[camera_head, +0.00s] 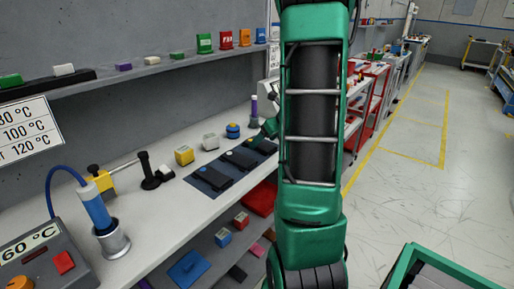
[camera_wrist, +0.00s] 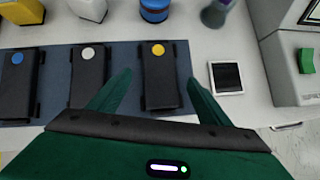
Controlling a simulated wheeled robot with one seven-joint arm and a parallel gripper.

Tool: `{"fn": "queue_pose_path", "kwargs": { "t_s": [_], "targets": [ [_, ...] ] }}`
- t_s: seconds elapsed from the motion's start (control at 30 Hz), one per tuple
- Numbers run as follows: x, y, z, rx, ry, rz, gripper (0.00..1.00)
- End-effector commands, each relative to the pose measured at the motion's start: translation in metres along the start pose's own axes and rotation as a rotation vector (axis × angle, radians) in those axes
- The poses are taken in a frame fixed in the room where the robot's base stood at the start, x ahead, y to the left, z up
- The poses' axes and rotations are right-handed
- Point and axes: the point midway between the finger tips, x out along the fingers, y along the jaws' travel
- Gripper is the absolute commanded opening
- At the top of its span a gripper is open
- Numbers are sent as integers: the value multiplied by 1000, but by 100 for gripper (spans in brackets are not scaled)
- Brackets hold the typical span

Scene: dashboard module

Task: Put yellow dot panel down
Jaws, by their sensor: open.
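The yellow dot panel (camera_wrist: 160,85) is a black slab with a yellow dot near its far end. It lies on a dark blue mat (camera_wrist: 122,54), at the right of a row of panels. My gripper (camera_wrist: 158,78) is open, with one green finger on each side of the panel and a visible gap on both sides in the wrist view. I cannot tell its height above the panel. In the head view my gripper (camera_head: 268,128) is at the far end of the mat and partly hidden by my arm.
A white dot panel (camera_wrist: 87,82) and a blue dot panel (camera_wrist: 17,85) lie to the left on the mat. A small white-framed dark plate (camera_wrist: 226,77) lies right of the mat. A blue cylinder (camera_wrist: 154,9) and a purple-grey object (camera_wrist: 216,13) stand behind.

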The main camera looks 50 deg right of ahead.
Motion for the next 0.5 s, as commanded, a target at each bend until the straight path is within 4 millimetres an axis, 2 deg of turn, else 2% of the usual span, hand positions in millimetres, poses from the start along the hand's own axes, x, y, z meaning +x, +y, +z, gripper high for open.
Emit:
{"fn": "queue_pose_path", "kwargs": {
  "t_s": [0.1, 0.2, 0.43, 0.47, 0.5],
  "targets": [
    [14, 0, 0, 0, 1, 1, 72],
    [19, 0, 0, -1, 1, 0, 72],
    [20, 0, 0, -1, 0, -1, 72],
    [20, 0, 0, -1, 0, -1, 67],
    [20, 0, 0, -1, 0, -1, 57]
  ]
}}
